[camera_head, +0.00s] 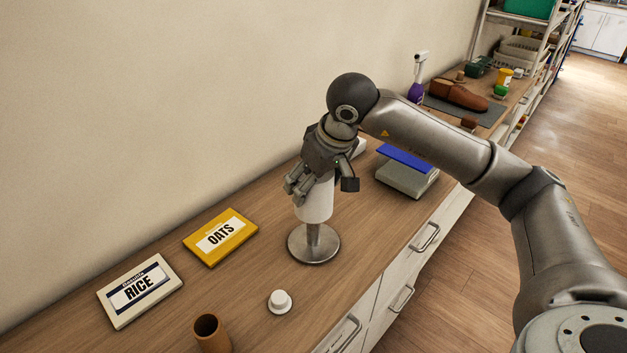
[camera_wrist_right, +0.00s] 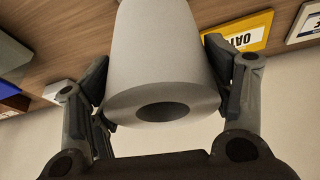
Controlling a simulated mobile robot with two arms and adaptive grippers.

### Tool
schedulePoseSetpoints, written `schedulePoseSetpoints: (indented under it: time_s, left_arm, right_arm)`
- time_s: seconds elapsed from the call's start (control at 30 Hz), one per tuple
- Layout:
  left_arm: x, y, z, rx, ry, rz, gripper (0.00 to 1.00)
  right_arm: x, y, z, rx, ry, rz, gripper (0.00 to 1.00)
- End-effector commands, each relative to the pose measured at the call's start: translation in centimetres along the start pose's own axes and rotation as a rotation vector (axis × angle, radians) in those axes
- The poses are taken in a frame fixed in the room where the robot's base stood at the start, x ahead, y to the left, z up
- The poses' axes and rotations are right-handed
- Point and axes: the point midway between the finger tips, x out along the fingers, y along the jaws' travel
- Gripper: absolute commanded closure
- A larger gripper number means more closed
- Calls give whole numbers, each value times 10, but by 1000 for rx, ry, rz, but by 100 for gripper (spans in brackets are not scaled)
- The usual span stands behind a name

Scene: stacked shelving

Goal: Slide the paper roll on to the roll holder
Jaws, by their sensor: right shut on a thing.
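The white paper roll (camera_head: 315,204) stands upright in the head view, above the round metal base of the roll holder (camera_head: 314,246). A short part of the holder's post shows between the roll's lower end and the base, so the roll is around the post but apart from the base. My right gripper (camera_head: 322,183) is shut on the paper roll near its top. In the right wrist view, the two fingers press on both sides of the roll (camera_wrist_right: 164,65), and its dark open core faces the camera. My left gripper is not in view.
A yellow OATS box (camera_head: 221,237) and a white RICE box (camera_head: 140,290) lie on the counter to the left. A white knob-like piece (camera_head: 280,301) and a brown cup (camera_head: 210,334) are in front. A grey device with a blue top (camera_head: 407,177) stands to the right.

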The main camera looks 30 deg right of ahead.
Motion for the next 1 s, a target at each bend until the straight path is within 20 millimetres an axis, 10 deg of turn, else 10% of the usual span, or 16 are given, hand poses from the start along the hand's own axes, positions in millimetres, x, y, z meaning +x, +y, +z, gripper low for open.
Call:
schedulePoseSetpoints:
  time_s: [1.0]
  left_arm:
    - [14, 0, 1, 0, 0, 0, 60]
  right_arm:
    - [14, 0, 6, 0, 1, 0, 38]
